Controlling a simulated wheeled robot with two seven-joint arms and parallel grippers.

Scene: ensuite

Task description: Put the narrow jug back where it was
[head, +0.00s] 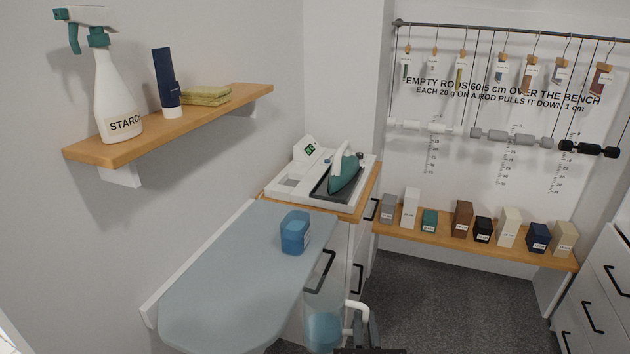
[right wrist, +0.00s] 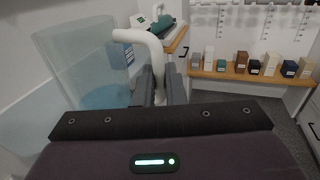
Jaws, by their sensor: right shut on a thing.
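The narrow jug (head: 322,325) is clear, with a white handle and some blue liquid low inside. It is at the bottom of the head view, in front of the ironing board's right edge, and it looks upright. My right gripper (head: 366,325) is shut on its white handle. In the right wrist view the jug (right wrist: 78,62) stands to the left of the fingers, and the gripper (right wrist: 160,88) closes around the handle. The jug's base is cut off in the head view. My left gripper is not in view.
The ironing board (head: 225,275) is mostly bare, with a blue container (head: 295,232) near its far right. An iron (head: 343,175) rests on a station behind. A wall shelf (head: 150,140) holds a starch bottle (head: 117,95). Several blocks stand on a low bench (head: 440,237).

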